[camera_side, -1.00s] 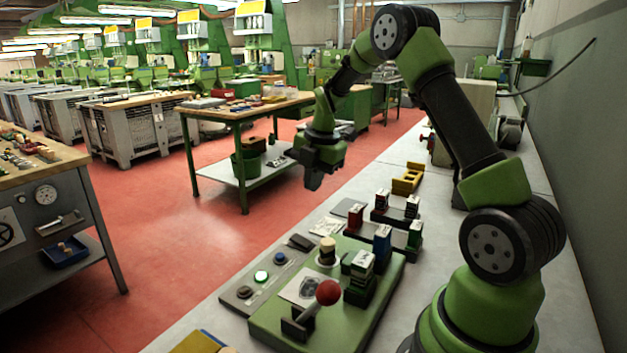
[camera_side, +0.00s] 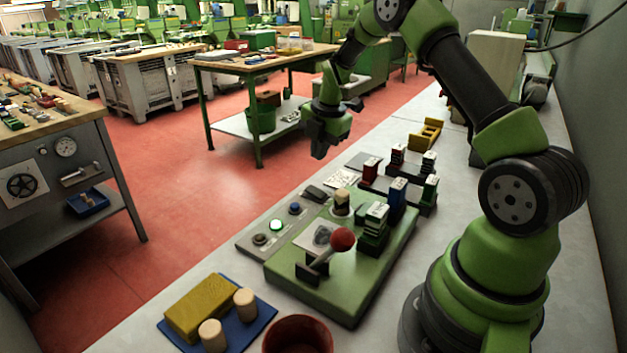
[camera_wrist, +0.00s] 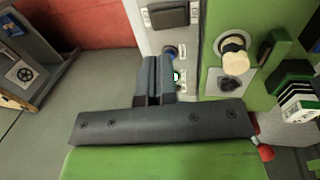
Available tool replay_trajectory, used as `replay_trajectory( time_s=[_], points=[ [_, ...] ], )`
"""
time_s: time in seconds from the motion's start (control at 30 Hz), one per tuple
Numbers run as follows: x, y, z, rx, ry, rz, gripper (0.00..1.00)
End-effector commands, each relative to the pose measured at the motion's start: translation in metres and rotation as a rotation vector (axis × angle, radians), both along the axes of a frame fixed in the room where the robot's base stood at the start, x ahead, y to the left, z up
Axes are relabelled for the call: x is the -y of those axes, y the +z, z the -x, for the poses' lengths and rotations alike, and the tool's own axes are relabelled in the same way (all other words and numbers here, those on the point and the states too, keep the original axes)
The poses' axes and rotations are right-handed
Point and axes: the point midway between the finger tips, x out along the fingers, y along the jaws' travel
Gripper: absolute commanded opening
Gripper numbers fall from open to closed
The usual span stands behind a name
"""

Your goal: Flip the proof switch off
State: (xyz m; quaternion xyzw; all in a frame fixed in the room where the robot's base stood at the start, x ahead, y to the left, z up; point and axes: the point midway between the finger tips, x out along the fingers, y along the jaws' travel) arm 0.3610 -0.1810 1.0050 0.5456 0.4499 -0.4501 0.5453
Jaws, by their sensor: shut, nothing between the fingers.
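A grey control panel (camera_side: 245,246) lies on the bench along the left side of a green base. It carries a black rocker switch (camera_side: 316,194), a blue button (camera_side: 295,208), a green lit button (camera_side: 276,225) and a dark round button (camera_side: 260,239). I cannot read which is marked proof; the rocker is the only switch-like part. The rocker's tilt is unclear. My gripper (camera_side: 318,154) is shut and empty, in the air above the rocker in the side picture. In the wrist view my fingers (camera_wrist: 157,70) cover part of the panel, with the rocker (camera_wrist: 170,15) beyond them.
Further blocks (camera_side: 371,171) stand behind.

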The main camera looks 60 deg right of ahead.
Motion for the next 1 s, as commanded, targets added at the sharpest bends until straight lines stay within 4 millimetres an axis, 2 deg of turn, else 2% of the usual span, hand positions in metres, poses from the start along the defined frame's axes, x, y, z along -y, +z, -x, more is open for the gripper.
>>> replay_trajectory(
  time_s=[0.03, 0.2, 0.4, 0.6, 0.9, 1.0],
  points=[
    [-0.001, -0.013, -0.002, -0.004, 0.001, -0.003, 0.0],
    [-0.001, -0.047, -0.009, -0.003, 0.001, -0.002, 0.0],
    [0.0, -0.075, -0.015, 0.0, 0.0, 0.001, 0.0],
    [0.0, -0.085, -0.017, 0.001, -0.001, 0.001, 0.0],
    [0.0, -0.085, -0.017, 0.001, 0.0, 0.002, 0.0],
    [0.0, -0.092, -0.02, 0.0, 0.0, 0.0, 0.0]
  ],
)
